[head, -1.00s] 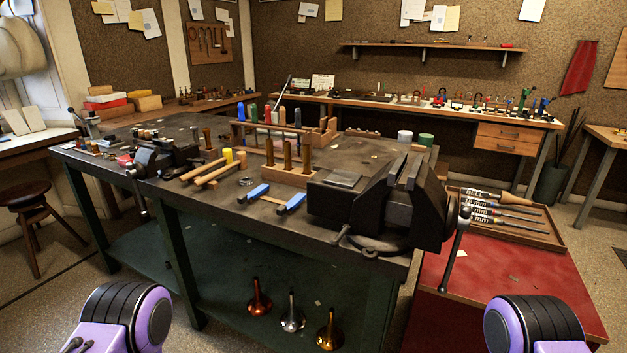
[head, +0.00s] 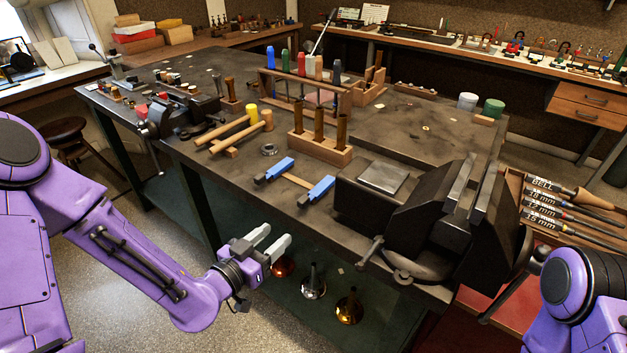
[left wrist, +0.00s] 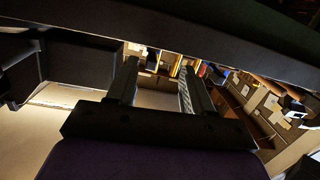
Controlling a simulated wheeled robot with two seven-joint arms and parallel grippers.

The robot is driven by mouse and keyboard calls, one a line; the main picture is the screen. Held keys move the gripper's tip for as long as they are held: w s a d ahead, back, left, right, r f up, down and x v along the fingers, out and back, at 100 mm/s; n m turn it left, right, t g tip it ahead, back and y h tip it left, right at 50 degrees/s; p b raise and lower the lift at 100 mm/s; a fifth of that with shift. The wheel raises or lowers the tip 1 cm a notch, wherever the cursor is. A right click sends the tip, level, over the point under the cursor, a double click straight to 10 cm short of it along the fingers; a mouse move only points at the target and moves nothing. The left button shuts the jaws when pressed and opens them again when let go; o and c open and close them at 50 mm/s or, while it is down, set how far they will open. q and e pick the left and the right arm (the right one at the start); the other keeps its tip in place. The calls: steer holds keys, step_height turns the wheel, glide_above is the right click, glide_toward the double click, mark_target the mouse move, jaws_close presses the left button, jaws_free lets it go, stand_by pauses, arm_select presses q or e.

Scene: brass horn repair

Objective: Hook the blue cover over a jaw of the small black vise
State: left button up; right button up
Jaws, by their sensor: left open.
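Two blue covers lie on the bench top, one on the left (head: 274,170) and one on the right (head: 317,190), near its front edge. I cannot tell which one the task means. The small black vise (head: 170,118) stands at the bench's left front edge, its jaws small and partly hidden in this view. My left gripper (head: 270,241) is open and empty, in front of the bench and lower in the picture than the blue covers. Its two fingers stand apart in the left wrist view (left wrist: 158,88), with nothing between them. My right gripper is out of view.
A large black vise (head: 430,215) stands right of the blue covers. Behind them are wooden mallets (head: 228,130), a metal ring (head: 269,150) and a block with upright rods (head: 320,145). Brass and silver mouthpiece-like cones (head: 314,285) stand on the lower shelf.

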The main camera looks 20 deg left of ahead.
mark_target(299, 203)
arm_select(q)
steer(key=shift+m+t+h, duration=0.5)
steer(key=shift+m+t, duration=0.1)
steer(key=w+d+r, duration=0.1)
steer(key=w, duration=0.2)
steer(key=w+d+r+p, duration=0.1)
steer(key=w+d, duration=0.1)
steer(key=w, duration=0.2)
steer(key=w+d+r, duration=0.1)
steer(key=w, duration=0.3)
steer(key=shift+d+r+p, duration=0.1)
steer(key=shift+d+p, duration=0.05)
steer(key=shift+p, duration=0.2)
jaws_close()
